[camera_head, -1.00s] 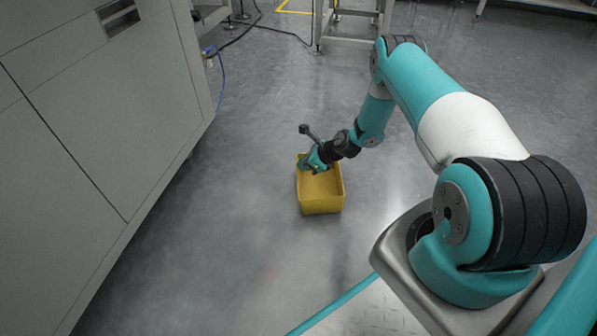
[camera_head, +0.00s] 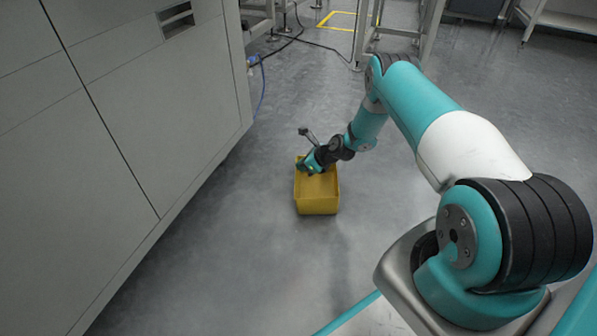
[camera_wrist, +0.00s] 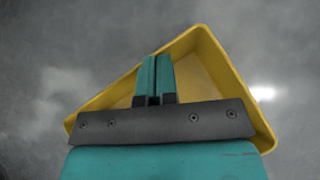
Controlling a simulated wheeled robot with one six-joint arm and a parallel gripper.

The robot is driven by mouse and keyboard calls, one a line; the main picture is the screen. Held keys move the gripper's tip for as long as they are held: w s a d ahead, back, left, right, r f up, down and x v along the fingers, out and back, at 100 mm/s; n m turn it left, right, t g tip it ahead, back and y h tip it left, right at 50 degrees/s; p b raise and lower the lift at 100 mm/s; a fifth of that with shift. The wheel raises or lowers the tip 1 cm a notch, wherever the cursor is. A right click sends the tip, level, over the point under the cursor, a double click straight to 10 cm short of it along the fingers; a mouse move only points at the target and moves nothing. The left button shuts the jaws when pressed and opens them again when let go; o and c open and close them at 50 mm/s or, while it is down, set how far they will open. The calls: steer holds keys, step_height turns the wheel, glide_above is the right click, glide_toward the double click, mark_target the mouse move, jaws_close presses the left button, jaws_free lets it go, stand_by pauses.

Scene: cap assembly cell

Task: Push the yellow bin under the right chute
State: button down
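The yellow bin (camera_head: 317,203) is an open-topped box on the grey floor, in the middle of the head view. In the wrist view, its yellow rim (camera_wrist: 228,68) stands around my gripper on several sides. My gripper (camera_head: 309,167) is low at the bin's far left rim. In the wrist view, the two teal fingers of my gripper (camera_wrist: 153,62) are together, with only a thin dark line between them, and their tips overlap the rim. I cannot tell whether the bin's wall is between them. No chute can be made out.
A large grey cabinet (camera_head: 140,120) fills the left side. A metal frame (camera_head: 400,30) stands at the back, with black cables (camera_head: 325,47) and a yellow floor marking (camera_head: 338,14) near it. The floor between the bin and the frame is clear.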

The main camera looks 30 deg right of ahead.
stand_by(0.3)
steer(key=s, duration=0.1)
steer(key=s+d+p, duration=0.1)
steer(key=shift+s+d+r, duration=0.1)
steer(key=shift+s+d, duration=0.15)
steer(key=shift+s, duration=0.05)
steer(key=p+v, duration=0.6)
steer(key=v, duration=0.4)
steer(key=shift+s+d, duration=0.3)
steer(key=shift+s, duration=0.2)
